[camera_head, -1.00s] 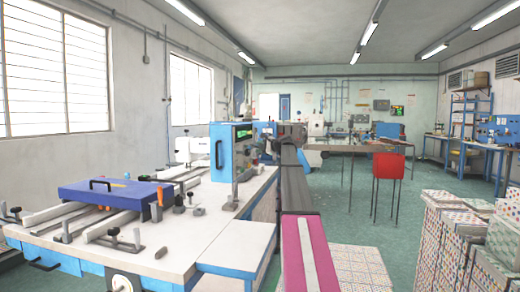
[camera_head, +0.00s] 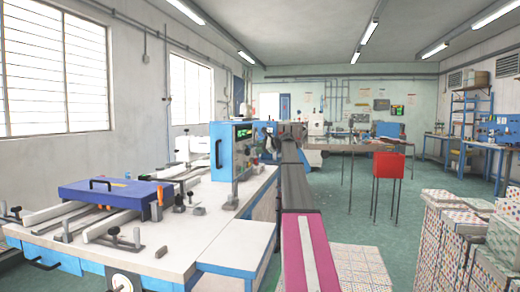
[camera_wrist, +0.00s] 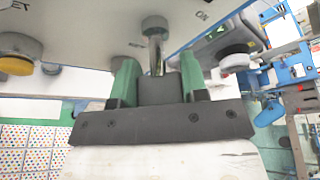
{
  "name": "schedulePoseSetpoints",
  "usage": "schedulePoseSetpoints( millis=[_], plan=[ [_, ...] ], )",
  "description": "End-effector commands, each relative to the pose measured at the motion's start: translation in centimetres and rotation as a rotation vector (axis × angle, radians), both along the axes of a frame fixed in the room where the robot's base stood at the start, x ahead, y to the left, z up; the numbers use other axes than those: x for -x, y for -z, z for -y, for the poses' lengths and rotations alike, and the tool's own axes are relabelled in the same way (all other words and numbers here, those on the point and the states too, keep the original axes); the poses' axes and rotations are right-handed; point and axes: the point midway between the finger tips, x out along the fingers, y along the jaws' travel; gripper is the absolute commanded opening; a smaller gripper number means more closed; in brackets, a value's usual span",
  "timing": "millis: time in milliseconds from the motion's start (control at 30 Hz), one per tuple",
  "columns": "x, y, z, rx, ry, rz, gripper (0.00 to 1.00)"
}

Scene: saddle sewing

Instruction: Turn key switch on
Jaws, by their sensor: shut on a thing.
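The key switch (camera_wrist: 155,24) is a round metal piece on the pale panel at the top of the wrist view. A metal key shaft (camera_wrist: 155,54) runs from it down between my fingers. My gripper (camera_wrist: 157,66) has green fingers, one on each side of the key, and is shut on it. The grip hides the key's lower end, and I cannot tell how far it is turned. In the head view, the blue control box (camera_head: 217,152) stands on the white machine table (camera_head: 205,228); the key is too small to make out there.
A yellow button (camera_wrist: 20,46) and a pale round button (camera_wrist: 235,62) stick out of the panel on either side of my gripper. A red chair (camera_head: 388,165) stands on the open floor to the right. Stacked patterned boxes (camera_head: 440,225) are at the lower right.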

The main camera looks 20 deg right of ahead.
Motion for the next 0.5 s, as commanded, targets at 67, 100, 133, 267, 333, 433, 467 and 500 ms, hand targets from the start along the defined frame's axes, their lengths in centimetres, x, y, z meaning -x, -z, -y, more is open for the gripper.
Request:
schedulePoseSetpoints(
  millis=[67, 100, 133, 267, 333, 433, 467, 500],
  plan=[
    [0.09, 0.11, 0.04, 0.0, 0.0, -0.003, 0.17],
    [0.09, 0.11, 0.04, 0.0, 0.0, -0.002, 0.17],
    [0.09, 0.11, 0.04, 0.0, 0.0, -0.002, 0.47],
    [0.07, 0.08, 0.02, 0.0, 0.0, -0.002, 0.66],
    [0.05, 0.07, 0.02, 0.001, 0.0, -0.001, 0.66],
    [0.04, 0.05, 0.02, 0.001, 0.001, 0.0, 0.66],
    [0.04, 0.05, 0.02, 0.001, 0.001, 0.0, 0.66],
    [0.08, 0.03, 0.04, 0.001, 0.001, 0.0, 0.66]
  ],
)
